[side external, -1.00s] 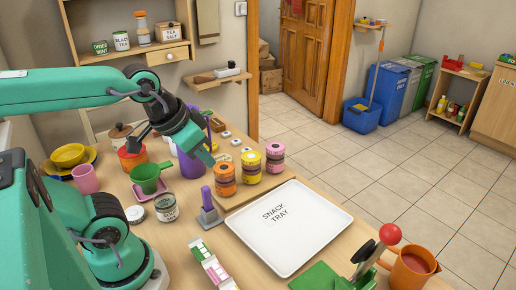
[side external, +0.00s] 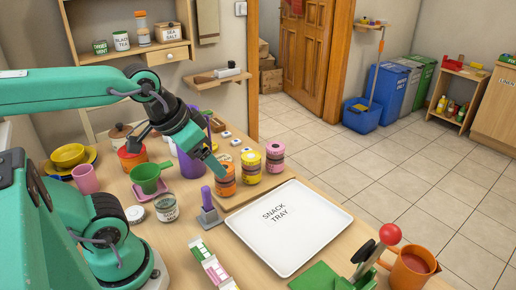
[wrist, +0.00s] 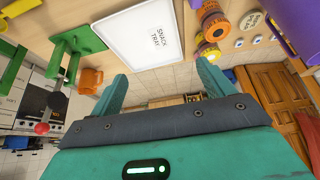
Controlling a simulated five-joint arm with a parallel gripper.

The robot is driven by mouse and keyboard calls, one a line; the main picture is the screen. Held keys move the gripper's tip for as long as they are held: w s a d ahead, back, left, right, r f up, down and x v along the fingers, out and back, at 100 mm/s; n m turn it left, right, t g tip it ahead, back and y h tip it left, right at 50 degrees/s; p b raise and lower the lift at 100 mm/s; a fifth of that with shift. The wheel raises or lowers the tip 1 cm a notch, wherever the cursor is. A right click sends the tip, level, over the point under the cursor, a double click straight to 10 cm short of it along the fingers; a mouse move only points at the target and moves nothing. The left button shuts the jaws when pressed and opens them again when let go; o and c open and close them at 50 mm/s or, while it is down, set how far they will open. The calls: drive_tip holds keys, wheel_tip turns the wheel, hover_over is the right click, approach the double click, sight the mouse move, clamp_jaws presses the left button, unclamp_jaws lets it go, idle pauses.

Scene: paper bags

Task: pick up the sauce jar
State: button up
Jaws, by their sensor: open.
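No jar carries a label I can read as sauce. A small jar (side external: 166,208) with a dark lid and a pale label stands at the left, beside the green cup; its lettering is too small to read. Three banded containers, orange (side external: 226,188), yellow (side external: 250,170) and pink (side external: 275,158), stand in a row behind the snack tray. My gripper (side external: 220,172) is up and right of the small jar, overlapping the orange container's top in this view; contact cannot be told. In the wrist view my gripper (wrist: 160,68) has spread fingers with nothing between them.
The white snack tray (side external: 288,258) lies empty at the centre right. A purple-handled tool (side external: 208,208) stands between the small jar and tray. A green cup (side external: 147,180), purple pitcher (side external: 190,166) and white lid (side external: 137,215) crowd the left. An orange mug (side external: 413,268) stands front right.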

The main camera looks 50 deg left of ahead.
drive_tip(key=shift+w, duration=0.15)
drive_tip(key=m+g, duration=0.2)
drive_tip(key=g, duration=0.3)
hover_over(253, 155)
drive_tip(key=f, duration=0.7)
drive_tip(key=d+f, duration=0.1)
drive_tip(key=f, duration=0.2)
drive_tip(key=shift+s+f, duration=0.25)
drive_tip(key=shift+f, duration=0.1)
drive_tip(key=shift+w+a+f+g, duration=0.25)
drive_tip(key=shift+a+f+g, duration=0.1)
drive_tip(key=shift+f, duration=0.15)
drive_tip(key=shift+f, duration=0.1)
drive_tip(key=shift+s+a+f, duration=0.1)
drive_tip(key=shift+f, duration=3.7)
